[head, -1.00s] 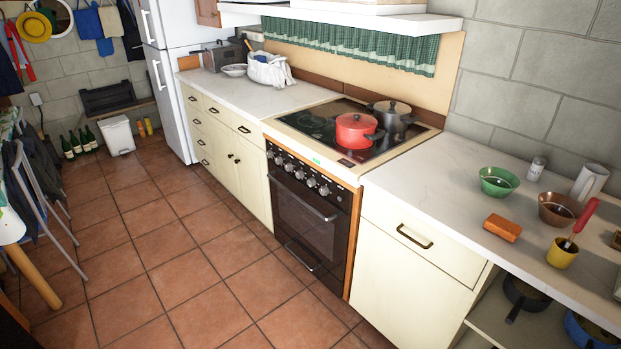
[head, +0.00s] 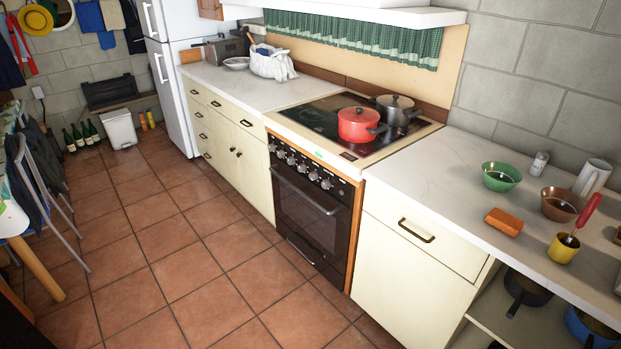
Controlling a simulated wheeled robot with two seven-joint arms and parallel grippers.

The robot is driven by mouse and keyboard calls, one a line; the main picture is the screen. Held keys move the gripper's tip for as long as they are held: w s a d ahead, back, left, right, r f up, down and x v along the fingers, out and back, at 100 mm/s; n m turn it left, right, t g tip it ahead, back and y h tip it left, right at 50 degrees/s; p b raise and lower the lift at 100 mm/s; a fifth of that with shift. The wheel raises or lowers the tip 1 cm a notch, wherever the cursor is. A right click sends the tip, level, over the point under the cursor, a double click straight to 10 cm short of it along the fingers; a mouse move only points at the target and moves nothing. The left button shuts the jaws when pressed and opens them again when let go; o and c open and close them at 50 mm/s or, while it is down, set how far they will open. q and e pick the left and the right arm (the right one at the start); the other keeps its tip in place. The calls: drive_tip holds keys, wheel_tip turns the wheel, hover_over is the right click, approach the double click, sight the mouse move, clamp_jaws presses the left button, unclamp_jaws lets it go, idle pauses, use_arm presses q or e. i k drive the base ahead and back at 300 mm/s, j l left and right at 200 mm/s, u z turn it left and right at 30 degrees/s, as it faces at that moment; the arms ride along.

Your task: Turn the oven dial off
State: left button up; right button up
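The oven (head: 309,212) is built into the counter run in the middle of the head view, with its door shut. A row of several silver dials (head: 301,168) sits on its dark front panel, above the door handle. The dials are too small to tell how each one is turned. A red pot (head: 359,124) and a dark grey pot (head: 397,109) with lids stand on the black cooktop (head: 325,117) above the oven. Neither of my grippers shows in the head view.
Tiled floor (head: 190,255) in front of the oven is clear. A chair (head: 45,190) stands at the left. Right of the oven, the white counter (head: 430,180) holds bowls, an orange sponge (head: 504,221) and a yellow cup (head: 563,248). A fridge (head: 178,75) stands at the back.

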sight(313, 176)
drive_tip(key=i+z, duration=0.25)
drive_tip(key=i, duration=0.15)
drive_tip(key=i+j+z, duration=0.2)
drive_tip(key=i, duration=0.25)
